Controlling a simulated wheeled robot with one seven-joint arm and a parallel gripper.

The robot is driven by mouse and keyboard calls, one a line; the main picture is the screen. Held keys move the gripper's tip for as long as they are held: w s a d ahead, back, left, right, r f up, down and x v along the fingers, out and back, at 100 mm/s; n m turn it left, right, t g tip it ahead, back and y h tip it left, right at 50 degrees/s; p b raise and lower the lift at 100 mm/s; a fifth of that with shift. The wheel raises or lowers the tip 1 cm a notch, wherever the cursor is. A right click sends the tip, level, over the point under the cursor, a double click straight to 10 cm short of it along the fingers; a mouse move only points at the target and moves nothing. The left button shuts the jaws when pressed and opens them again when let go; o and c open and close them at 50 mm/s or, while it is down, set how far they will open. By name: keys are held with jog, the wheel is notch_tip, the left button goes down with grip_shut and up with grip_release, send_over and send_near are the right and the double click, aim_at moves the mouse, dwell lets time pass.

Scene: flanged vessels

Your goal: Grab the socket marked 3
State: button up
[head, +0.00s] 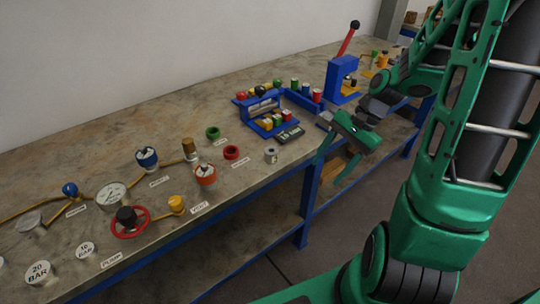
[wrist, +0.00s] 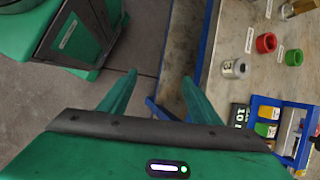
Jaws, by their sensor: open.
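A grey metal cylinder (head: 270,155) with a hole in its top stands near the front edge of the workbench. It also shows in the wrist view (wrist: 235,68), right of my fingers, with dark marks on its side too small to read. No number 3 is readable on any socket. A red ring-shaped piece (head: 232,153) and a green one (head: 213,133) stand behind it; both show in the wrist view, red (wrist: 266,43) and green (wrist: 294,57). My gripper (head: 328,170) is open and empty, off the bench's front edge, to the right of the cylinder.
A blue rack (head: 259,104) with coloured pieces and a dark display (head: 291,134) stand just beyond the cylinder. A blue press with a red lever (head: 348,44) is farther right. Valves and gauges (head: 112,195) fill the left. The workbench's blue front edge (wrist: 207,45) lies beside my fingers.

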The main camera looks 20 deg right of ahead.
jog(key=w+a+f+m+t+y, duration=0.2)
jog(key=w+a+m+y, duration=0.1)
jog(key=w+m+y, duration=0.15)
jog(key=m+t+y, duration=0.3)
jog(key=m, duration=0.2)
send_near(271, 153)
jog(key=f, duration=0.2)
jog(key=shift+n, duration=0.25)
jog(key=x, duration=0.2)
jog(key=w+x, duration=0.1)
jog(key=x, duration=0.1)
jog(key=shift+w+a+f, duration=0.1)
jog(key=shift+a, duration=0.05)
jog(key=shift+w+x, duration=0.15)
jog(key=shift+x, duration=1.15)
jog(key=shift+w+x, duration=0.15)
jog(key=shift+x, duration=1.2)
jog(key=c, duration=1.3)
